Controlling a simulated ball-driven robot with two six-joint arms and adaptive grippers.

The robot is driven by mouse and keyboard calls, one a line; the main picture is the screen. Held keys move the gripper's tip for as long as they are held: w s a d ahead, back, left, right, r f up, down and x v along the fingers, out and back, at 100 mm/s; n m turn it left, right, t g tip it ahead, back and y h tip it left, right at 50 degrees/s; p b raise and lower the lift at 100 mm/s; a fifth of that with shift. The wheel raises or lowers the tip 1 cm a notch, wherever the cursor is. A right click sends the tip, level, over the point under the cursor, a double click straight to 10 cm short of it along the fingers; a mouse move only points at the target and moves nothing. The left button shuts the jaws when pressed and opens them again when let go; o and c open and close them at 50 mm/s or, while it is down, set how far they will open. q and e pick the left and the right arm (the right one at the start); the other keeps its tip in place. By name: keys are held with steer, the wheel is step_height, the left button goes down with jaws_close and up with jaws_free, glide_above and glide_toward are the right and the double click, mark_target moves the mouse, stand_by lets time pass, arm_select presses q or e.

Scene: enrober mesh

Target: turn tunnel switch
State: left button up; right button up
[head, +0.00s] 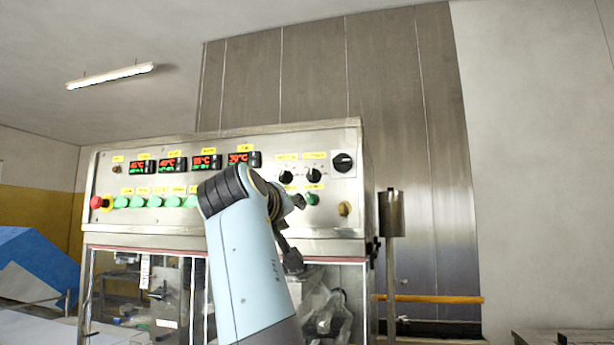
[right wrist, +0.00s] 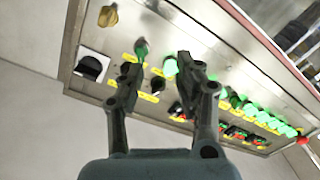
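The control panel (head: 225,229) fills the middle of the head view, with a row of green buttons (head: 155,201) and several switches at its right end. The small labels are unreadable, so I cannot tell which is the tunnel switch. Two black knobs (head: 286,177) (head: 314,174) sit above a green switch (head: 312,198). My right gripper (head: 294,230) is in front of that end, partly hidden by its own arm. In the right wrist view its fingers (right wrist: 157,68) are apart and empty, with a black knob (right wrist: 157,85) and a green switch (right wrist: 141,49) beyond. My left gripper is out of view.
A large black rotary switch (head: 343,161) and a brass-coloured knob (head: 345,208) are at the panel's right edge. A red stop button (head: 98,202) is at the left. A metal post (head: 391,215) stands right of the machine. Clear glass panes are below the panel.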

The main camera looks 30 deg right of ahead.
steer(key=m, duration=0.1)
glide_toward(307, 195)
steer(key=shift+h, duration=0.4)
steer(key=p+x, duration=0.4)
steer(key=x, duration=0.5)
steer(key=shift+f+p, duration=0.1)
steer(key=shift+p, duration=0.3)
steer(key=shift+w+d+f, duration=0.2)
steer(key=shift+w+d, duration=0.1)
steer(key=shift+w, duration=0.1)
jaws_close()
